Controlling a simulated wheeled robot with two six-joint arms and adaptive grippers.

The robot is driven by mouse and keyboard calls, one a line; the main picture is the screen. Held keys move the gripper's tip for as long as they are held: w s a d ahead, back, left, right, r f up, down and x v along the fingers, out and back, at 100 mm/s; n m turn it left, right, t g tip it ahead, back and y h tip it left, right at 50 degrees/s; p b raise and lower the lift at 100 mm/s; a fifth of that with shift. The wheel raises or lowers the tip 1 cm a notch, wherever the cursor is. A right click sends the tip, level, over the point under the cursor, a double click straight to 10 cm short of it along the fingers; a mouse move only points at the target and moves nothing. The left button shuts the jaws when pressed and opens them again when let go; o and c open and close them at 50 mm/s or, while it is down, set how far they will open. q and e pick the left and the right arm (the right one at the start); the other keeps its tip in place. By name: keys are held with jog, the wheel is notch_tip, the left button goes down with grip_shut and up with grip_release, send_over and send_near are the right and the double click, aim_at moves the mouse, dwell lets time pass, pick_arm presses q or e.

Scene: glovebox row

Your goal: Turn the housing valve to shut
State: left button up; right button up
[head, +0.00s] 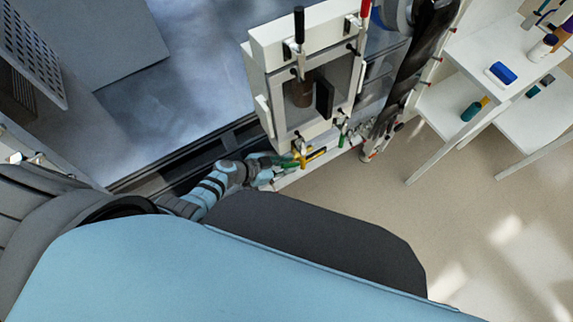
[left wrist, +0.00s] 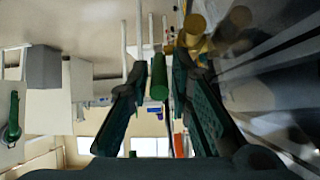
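A green valve handle (head: 288,163) sits below the white windowed housing (head: 268,60), beside a yellow valve part (head: 313,156). No label shows that tells which one is the housing valve. My left gripper (head: 272,165) is at the green handle in the head view, partly merging with it. In the left wrist view my left gripper (left wrist: 158,70) has its two fingers apart, with a green cylindrical handle (left wrist: 159,82) between the tips and narrow gaps beside it. A yellow part (left wrist: 193,27) is close to the right fingertip. My right gripper is not in view.
Another green handle (head: 341,128) is to the right under the housing. A white shelf (head: 470,65) with small items is at the right. Open floor (head: 460,220) lies in front of it.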

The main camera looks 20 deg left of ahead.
pick_arm(q)
jog(key=shift+s+a, duration=0.1)
jog(key=shift+a, duration=0.1)
jog(key=v, duration=1.1)
jog(key=shift+r, duration=0.3)
jog(key=shift+s+a, duration=0.1)
jog(key=shift+a, duration=0.05)
jog(key=shift+c, duration=0.5)
